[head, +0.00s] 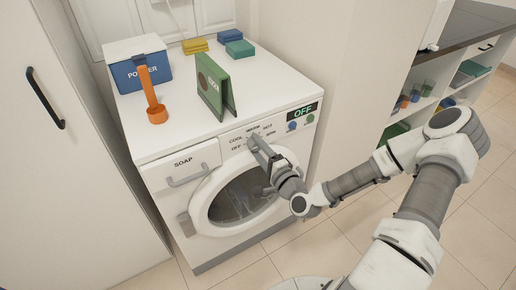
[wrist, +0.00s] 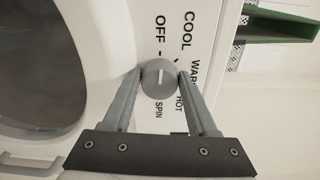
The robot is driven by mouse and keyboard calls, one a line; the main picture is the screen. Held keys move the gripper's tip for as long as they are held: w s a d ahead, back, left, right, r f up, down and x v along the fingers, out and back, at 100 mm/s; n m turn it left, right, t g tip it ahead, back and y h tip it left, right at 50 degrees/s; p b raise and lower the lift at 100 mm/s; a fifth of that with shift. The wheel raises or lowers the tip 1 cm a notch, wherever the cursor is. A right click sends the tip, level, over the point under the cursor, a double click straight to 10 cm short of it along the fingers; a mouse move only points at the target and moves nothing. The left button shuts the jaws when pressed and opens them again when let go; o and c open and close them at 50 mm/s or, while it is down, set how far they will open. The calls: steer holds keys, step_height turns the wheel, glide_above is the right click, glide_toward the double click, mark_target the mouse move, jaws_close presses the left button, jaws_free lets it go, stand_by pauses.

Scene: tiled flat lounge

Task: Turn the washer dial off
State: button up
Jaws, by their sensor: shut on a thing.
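The washer (head: 165,145) stands ahead with its round door (head: 245,190) shut. Its grey dial (wrist: 159,77) shows in the wrist view, with a short pale mark on its face. The labels OFF, COOL, WARM, HOT and SPIN are printed around it. I cannot tell for sure which label the mark points to. My gripper (wrist: 160,84) has one finger on each side of the dial and is shut on it. In the head view my gripper (head: 258,143) reaches the front panel and hides the dial. A black display (head: 303,110) on the panel reads OFF.
On the washer top stand a blue-and-white powder box (head: 140,72), an orange scoop (head: 153,100), a green folded card (head: 214,90) and folded cloths (head: 238,48). A soap drawer (head: 183,165) is left of the dial. A tall white cabinet (head: 50,180) stands at left.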

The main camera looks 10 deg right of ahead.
steer(key=shift+w+n, duration=0.1)
steer(key=shift+n, duration=0.4)
steer(key=o, duration=1.4)
steer(key=shift+c, duration=0.2)
steer(key=shift+f, duration=0.1)
